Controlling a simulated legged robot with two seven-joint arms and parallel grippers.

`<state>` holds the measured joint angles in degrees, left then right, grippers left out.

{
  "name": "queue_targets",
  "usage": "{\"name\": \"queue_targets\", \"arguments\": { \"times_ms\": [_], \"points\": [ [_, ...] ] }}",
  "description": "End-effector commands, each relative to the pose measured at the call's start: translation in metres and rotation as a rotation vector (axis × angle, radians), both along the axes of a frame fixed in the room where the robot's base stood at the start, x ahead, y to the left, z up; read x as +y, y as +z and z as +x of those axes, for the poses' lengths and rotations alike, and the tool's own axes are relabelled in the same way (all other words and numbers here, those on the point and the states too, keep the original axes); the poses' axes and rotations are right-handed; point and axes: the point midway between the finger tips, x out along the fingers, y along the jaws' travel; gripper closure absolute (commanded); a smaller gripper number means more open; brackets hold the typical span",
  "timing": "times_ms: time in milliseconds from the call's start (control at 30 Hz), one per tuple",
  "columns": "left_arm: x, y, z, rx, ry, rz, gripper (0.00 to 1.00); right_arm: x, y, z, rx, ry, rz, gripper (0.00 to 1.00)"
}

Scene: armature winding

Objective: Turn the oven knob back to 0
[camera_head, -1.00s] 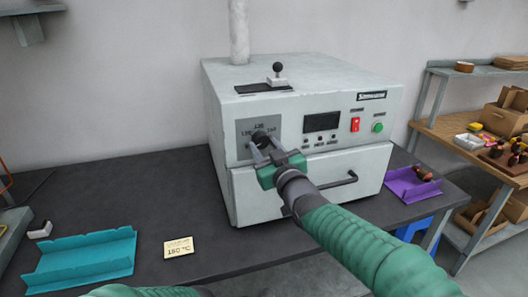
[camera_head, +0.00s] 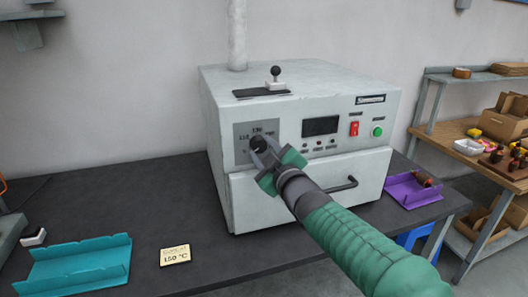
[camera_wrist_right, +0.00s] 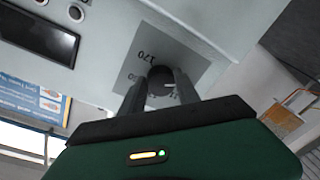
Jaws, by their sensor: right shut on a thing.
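The oven (camera_head: 300,190) is a light grey box on the dark table. Its black round knob (camera_head: 258,144) sits on a grey dial plate (camera_head: 242,151) at the upper left of the front. My right gripper (camera_head: 262,156) is shut on the knob, with one finger on each side of it. The right wrist view shows the knob (camera_wrist_right: 160,76) between the two dark fingers (camera_wrist_right: 161,92). A "170" mark shows on the plate beside it; the knob's pointer setting cannot be read. My left gripper is not in view.
A teal tray (camera_head: 75,266) and a "150 °C" card (camera_head: 175,255) lie on the table at left. A purple tray (camera_head: 412,190) holding a part stands right of the oven. A shelf with boxes (camera_head: 500,118) stands at right.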

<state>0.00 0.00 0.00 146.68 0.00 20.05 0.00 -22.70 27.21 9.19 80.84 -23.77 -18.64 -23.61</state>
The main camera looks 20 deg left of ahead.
Motion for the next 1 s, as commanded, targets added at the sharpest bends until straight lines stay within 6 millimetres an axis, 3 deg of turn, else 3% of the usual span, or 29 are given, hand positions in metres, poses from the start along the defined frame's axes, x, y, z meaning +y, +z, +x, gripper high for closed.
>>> {"name": "queue_targets", "arguments": {
  "times_ms": [300, 333, 500, 833, 1000],
  "points": [
    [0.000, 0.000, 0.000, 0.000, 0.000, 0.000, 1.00, 0.001, 0.000, -0.001, -0.003, 0.001, -0.003, 1.00],
    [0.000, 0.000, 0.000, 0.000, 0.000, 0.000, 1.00, 0.001, 0.000, -0.001, -0.003, 0.001, -0.003, 0.60],
    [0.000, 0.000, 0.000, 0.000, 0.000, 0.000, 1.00, 0.001, 0.000, -0.001, -0.001, 0.001, -0.002, 0.40],
    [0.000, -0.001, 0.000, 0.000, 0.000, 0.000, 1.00, -0.002, 0.000, -0.003, -0.002, 0.001, -0.001, 0.40],
    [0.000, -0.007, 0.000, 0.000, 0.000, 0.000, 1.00, -0.020, 0.000, -0.025, -0.002, -0.001, -0.002, 0.40]
  ]
}}
